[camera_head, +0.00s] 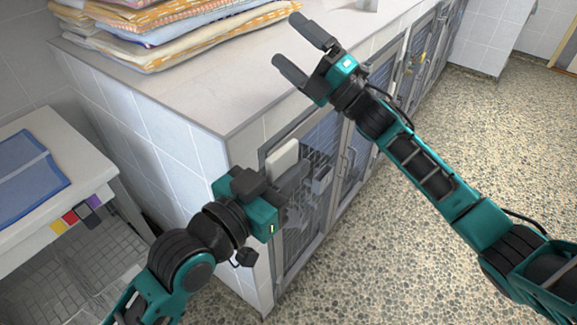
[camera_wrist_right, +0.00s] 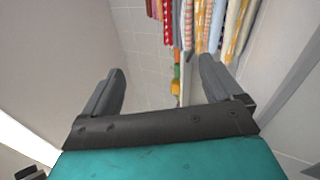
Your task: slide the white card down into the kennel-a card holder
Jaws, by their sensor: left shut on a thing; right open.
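The white card (camera_head: 283,159) stands up from the fingers of my left gripper (camera_head: 290,186), which is shut on it in front of the nearest kennel door. A small grey holder (camera_head: 321,180) is on that door, just right of the card; the card is apart from its top opening as far as I can tell. The fingers partly cover the door. My right gripper (camera_head: 286,41) is open and empty above the counter top; its spread fingers also show in the right wrist view (camera_wrist_right: 160,68).
Folded towels (camera_head: 165,35) are stacked on the counter (camera_head: 200,95) at the back left. More kennel doors (camera_head: 415,60) run to the upper right. A side table with a blue folder (camera_head: 28,165) stands at left. The speckled floor (camera_head: 480,130) at right is clear.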

